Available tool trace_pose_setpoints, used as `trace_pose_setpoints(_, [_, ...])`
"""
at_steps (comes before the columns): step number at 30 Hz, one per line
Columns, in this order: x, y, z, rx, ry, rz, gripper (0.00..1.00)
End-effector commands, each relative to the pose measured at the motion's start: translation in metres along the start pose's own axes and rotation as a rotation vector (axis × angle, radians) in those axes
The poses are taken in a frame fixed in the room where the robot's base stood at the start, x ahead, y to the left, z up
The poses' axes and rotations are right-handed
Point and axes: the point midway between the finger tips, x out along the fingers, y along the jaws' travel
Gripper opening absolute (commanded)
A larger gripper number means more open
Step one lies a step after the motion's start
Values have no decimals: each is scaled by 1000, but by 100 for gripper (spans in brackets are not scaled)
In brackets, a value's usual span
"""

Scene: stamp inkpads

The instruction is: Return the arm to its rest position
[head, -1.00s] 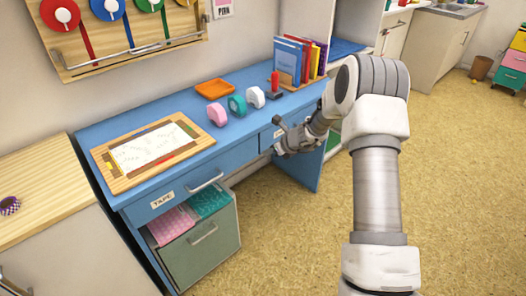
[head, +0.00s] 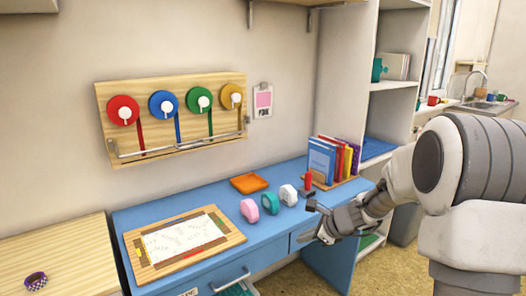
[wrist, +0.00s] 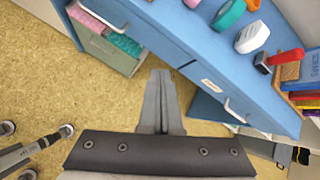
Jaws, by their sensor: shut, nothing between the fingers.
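My gripper (head: 320,222) is at the front edge of the blue desk (head: 285,228), at the end of my arm, which reaches in from the right. In the wrist view my gripper (wrist: 161,75) is shut and empty, its fingers together. They point toward the desk front, between the open lower drawer (wrist: 112,52) and a closed drawer with a handle. In the head view the fingers are small and partly hard to make out.
Pink (head: 249,210), teal (head: 270,204) and white (head: 288,195) tape dispensers, a red-handled stamp (head: 308,183), an orange tray (head: 248,183) and books (head: 330,160) stand on the desk. A framed board (head: 185,240) lies left. Chair legs (wrist: 40,145) show on the floor.

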Motion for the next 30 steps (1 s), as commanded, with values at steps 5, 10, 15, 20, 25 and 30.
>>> trace_pose_setpoints(5, [-54, 33, 39, -374, 20, 44, 0])
trace_pose_setpoints(10, [-101, 70, 59, -711, 52, 91, 0])
trace_pose_setpoints(15, [-146, 108, 66, -1033, 98, 143, 0])
trace_pose_setpoints(20, [-186, 142, 61, -1324, 155, 196, 0])
trace_pose_setpoints(25, [-226, 175, 47, -1612, 230, 262, 0])
trace_pose_setpoints(30, [-257, 199, 26, -1852, 312, 330, 0])
